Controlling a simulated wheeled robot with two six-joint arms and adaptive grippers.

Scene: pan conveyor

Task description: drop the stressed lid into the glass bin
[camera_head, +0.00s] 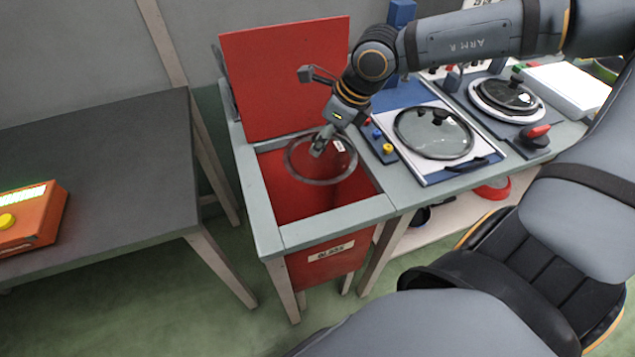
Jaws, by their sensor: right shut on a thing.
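My right gripper (322,140) is shut on a round glass lid (313,181) with a grey rim. It holds the lid over the opening of the red glass bin (383,208). The bin has a grey frame, a label on its front that seems to read "GLASS", and a red flap (285,75) standing open at the back. The gripper's fingertips partly hide the lid's middle. I cannot tell exactly how far the lid is above or below the bin's rim. My left gripper is not in view.
Another glass lid (430,137) lies on a white and blue panel right of the bin. A further lid (507,96) sits on a round base behind it. A dark table (120,165) at the left carries an orange box (32,222) with a yellow button.

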